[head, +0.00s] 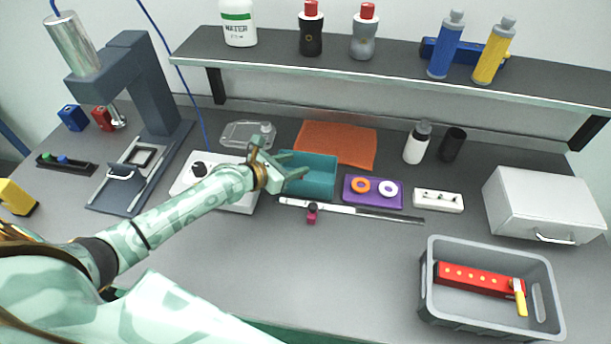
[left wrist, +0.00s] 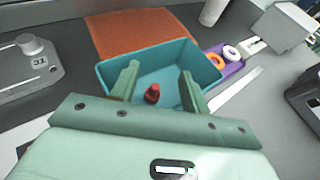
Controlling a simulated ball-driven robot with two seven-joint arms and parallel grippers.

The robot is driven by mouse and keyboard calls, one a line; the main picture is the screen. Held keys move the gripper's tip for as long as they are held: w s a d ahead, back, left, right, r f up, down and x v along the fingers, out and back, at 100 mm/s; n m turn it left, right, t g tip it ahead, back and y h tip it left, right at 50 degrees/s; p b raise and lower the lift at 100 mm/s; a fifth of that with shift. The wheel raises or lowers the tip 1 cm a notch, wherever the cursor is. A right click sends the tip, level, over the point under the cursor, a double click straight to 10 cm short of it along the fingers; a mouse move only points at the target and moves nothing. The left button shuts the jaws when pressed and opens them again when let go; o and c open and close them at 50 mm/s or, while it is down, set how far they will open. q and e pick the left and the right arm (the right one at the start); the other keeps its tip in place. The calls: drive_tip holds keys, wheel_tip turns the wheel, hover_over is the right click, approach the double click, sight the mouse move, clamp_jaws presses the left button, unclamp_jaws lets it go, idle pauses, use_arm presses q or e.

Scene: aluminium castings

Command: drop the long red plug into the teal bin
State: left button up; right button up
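The teal bin (head: 318,186) stands near the middle of the bench. It also shows in the left wrist view (left wrist: 197,53). My left gripper (head: 284,167) is over the left part of the bin, and its fingers (left wrist: 158,88) are spread apart in the left wrist view. A red plug (left wrist: 152,93) shows between the fingers, inside the bin's outline, with visible gaps to both fingers. I cannot tell whether it touches the bin floor, and its length is foreshortened. The head view does not show the plug. My right gripper is not in view.
An orange mat (head: 336,144) lies behind the bin. A purple tray (head: 372,201) with two rings is at its right, and a steel ruler (head: 372,215) lies in front. A grey crate (head: 434,317) with a red block stands front right. The front middle is mostly clear.

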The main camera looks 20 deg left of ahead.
use_arm(q)
drive_tip(key=shift+s+a+r, duration=0.2)
drive_tip(key=shift+s, duration=0.25)
drive_tip(key=p+v, duration=0.3)
drive_tip(key=v, duration=1.2)
drive_tip(key=shift+s+p, duration=0.15)
drive_tip(key=shift+p, duration=0.2)
drive_tip(key=shift+a, duration=0.1)
